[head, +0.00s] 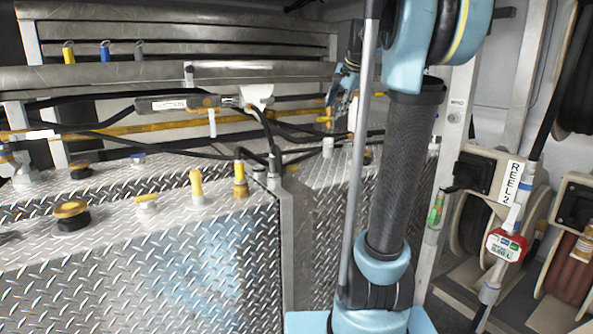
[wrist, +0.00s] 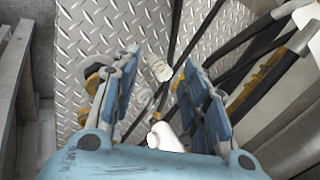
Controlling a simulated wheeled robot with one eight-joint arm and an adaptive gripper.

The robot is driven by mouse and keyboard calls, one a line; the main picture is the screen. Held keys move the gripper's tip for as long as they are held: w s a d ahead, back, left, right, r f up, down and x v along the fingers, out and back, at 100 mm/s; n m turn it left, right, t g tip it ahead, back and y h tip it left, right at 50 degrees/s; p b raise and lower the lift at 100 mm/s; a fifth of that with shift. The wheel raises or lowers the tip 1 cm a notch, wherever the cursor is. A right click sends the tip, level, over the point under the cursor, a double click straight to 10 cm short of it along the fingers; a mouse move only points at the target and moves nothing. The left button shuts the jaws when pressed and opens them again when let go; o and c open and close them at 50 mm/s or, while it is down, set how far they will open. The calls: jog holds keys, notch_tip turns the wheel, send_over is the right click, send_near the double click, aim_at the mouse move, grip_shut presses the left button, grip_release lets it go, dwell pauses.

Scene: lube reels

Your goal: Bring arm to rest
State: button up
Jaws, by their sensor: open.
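My gripper (wrist: 155,85) is open in the wrist view, its two blue fingers apart with no object held between them. Beyond the fingers are a diamond-plate surface, black hoses and a white fitting (wrist: 163,137). In the head view my arm stands upright at centre right, and my gripper (head: 345,82) shows partly behind a grey pole, near the rail at the back. The pole and my arm hide part of it there.
Diamond-plate tanks (head: 130,270) with yellow and black caps fill the left. A silver-and-black nozzle (head: 185,103) lies along the back rail with hoses. Hose reels (head: 480,205), one labelled REEL 2, and a red meter (head: 507,245) stand at right.

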jog(key=s+f+n+g+h, duration=0.2)
jog(key=s+f+n, duration=0.8)
jog(key=s+f, duration=2.5)
jog(key=shift+s+d+f+g+h, duration=0.25)
jog(key=shift+s+d+g+h, duration=0.2)
jog(key=shift+s, duration=0.4)
jog(key=shift+w+f, duration=0.2)
jog(key=shift+w, duration=0.25)
jog(key=shift+s, duration=0.1)
jog(key=shift+c, duration=0.9)
